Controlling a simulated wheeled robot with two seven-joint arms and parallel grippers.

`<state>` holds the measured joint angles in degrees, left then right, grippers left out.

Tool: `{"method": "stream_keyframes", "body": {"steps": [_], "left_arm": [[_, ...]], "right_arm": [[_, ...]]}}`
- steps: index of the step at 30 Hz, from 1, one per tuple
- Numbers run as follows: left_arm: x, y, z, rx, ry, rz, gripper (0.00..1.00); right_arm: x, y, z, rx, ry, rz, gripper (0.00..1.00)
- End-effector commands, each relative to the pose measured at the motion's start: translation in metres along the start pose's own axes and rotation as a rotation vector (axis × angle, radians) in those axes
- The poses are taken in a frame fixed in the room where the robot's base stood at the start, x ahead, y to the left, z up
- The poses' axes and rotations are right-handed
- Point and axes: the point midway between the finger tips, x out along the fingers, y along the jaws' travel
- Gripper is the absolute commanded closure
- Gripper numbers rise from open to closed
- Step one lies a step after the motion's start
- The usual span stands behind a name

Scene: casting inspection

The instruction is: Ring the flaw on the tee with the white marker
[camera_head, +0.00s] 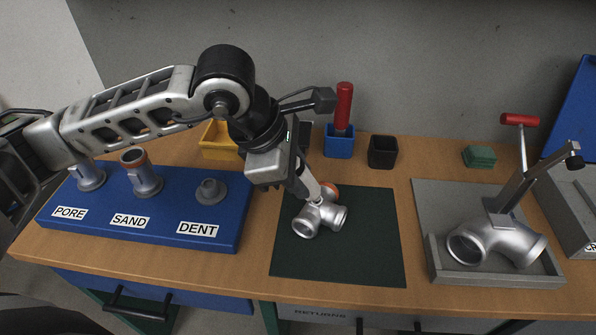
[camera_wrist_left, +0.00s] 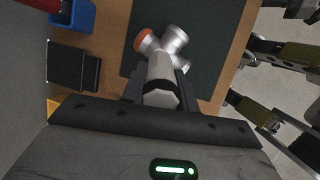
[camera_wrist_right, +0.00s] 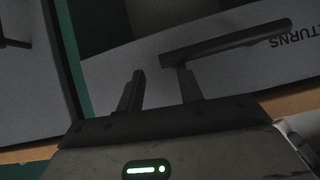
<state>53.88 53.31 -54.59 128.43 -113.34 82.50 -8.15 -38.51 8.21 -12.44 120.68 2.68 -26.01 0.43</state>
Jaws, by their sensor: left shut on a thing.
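The grey metal tee (camera_head: 309,224) lies on the dark green mat (camera_head: 375,255), with an orange end at its back; it also shows in the left wrist view (camera_wrist_left: 174,39). My left gripper (camera_head: 298,172) is shut on the white marker (camera_head: 311,183), which points down at the tee. In the left wrist view the marker (camera_wrist_left: 160,72), with a black band, covers part of the tee. I cannot tell whether its tip touches the tee. No flaw can be made out. My right gripper (camera_wrist_right: 160,92) is open and empty, near a dark drawer handle (camera_wrist_right: 225,43).
A blue board (camera_head: 150,240) labelled PORE, SAND and DENT holds castings at left. A yellow bin (camera_head: 222,150), a blue cup (camera_head: 339,147) with a red-handled tool and a black cup (camera_head: 382,152) stand behind the mat. A grey fixture (camera_head: 450,280) with another casting is at right.

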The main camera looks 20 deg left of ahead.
Motion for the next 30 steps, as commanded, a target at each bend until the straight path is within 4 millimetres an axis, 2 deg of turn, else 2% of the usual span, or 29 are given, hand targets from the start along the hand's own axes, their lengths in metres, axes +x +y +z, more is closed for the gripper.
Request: {"method": "stream_keyframes", "body": {"steps": [8,30], "left_arm": [[-0.001,-0.001,0.0,-0.001,0.004,-0.005,1.0],[-0.054,0.013,0.023,0.0,0.0,0.0,1.0]], "right_arm": [[-0.001,0.0,0.0,0.0,-0.003,0.0,0.64],[-0.019,-0.003,-0.02,-0.001,-0.015,-0.001,0.64]]}}
